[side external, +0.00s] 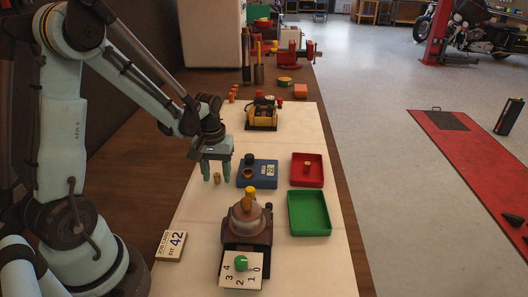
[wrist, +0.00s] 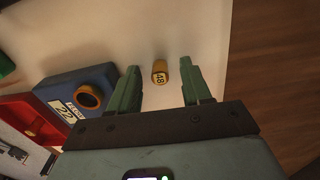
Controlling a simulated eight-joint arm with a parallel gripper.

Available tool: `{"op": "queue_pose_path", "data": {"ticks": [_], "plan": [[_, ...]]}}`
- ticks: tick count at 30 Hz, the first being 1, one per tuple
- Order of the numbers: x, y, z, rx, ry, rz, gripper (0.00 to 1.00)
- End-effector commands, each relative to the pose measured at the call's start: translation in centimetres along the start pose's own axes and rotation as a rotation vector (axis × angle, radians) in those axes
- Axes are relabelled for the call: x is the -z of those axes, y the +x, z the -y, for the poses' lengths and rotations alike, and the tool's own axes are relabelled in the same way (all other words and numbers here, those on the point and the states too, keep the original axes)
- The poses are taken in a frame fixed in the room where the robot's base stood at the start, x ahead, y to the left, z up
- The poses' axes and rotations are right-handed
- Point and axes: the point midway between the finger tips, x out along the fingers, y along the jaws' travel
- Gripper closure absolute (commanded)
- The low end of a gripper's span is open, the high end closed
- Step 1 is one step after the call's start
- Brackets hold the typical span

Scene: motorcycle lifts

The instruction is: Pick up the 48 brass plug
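In the side view the brass plug (side external: 217,178) sits just below my gripper. My gripper (side external: 218,172) has green fingers and points down. In the wrist view my gripper (wrist: 160,80) is open, its two fingers wide apart. The plug lies between their lines, a little beyond the fingertips, and nothing is held.
A blue block (side external: 258,180) with a round hole and a number label stands right of the plug. A red tray (side external: 307,182) holds a brass piece. A green tray (side external: 309,226) looks empty.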

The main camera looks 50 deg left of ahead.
Motion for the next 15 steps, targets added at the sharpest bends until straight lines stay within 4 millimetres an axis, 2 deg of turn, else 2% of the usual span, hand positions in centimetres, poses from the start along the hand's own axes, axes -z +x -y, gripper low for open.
{"op": "queue_pose_path", "data": {"ticks": [1,9,15], "plan": [[0.00,-0.01,0.00,0.000,0.000,0.000,0.59],[0.00,-0.03,0.00,0.000,0.000,0.000,1.00],[0.00,-0.04,0.00,0.000,0.000,0.000,1.00]]}}
